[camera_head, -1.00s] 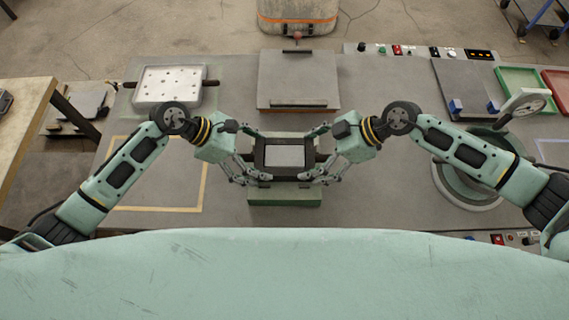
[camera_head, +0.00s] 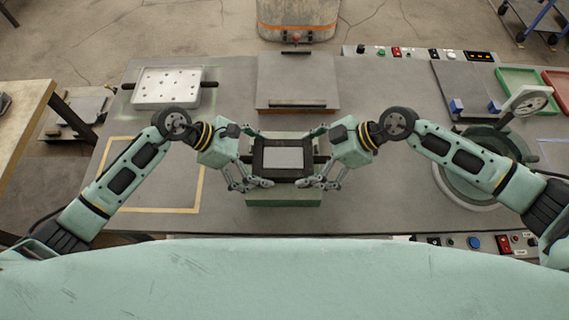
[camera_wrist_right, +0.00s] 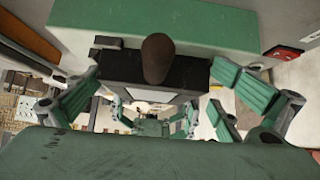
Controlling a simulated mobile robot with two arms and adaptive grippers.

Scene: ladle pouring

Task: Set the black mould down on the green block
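The black mould (camera_head: 259,158), a dark square frame with a pale grey inside, sits level over the green block (camera_head: 283,198), whose front face shows below it. In the right wrist view the mould (camera_wrist_right: 120,66) lies close against the green block (camera_wrist_right: 200,18), with its brown handle (camera_wrist_right: 157,55) toward the camera. My left gripper (camera_head: 257,158) is at the mould's left side, fingers spread. My right gripper (camera_head: 322,158) is at the right side. Its fingers stand well apart on both sides of the handle without touching it. The contact under the mould is hidden.
A grey plate (camera_head: 298,80) lies behind the mould. A perforated white tray (camera_head: 166,87) is at the back left, above a yellow taped square (camera_head: 152,210). Control buttons (camera_head: 474,242) line the front edge.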

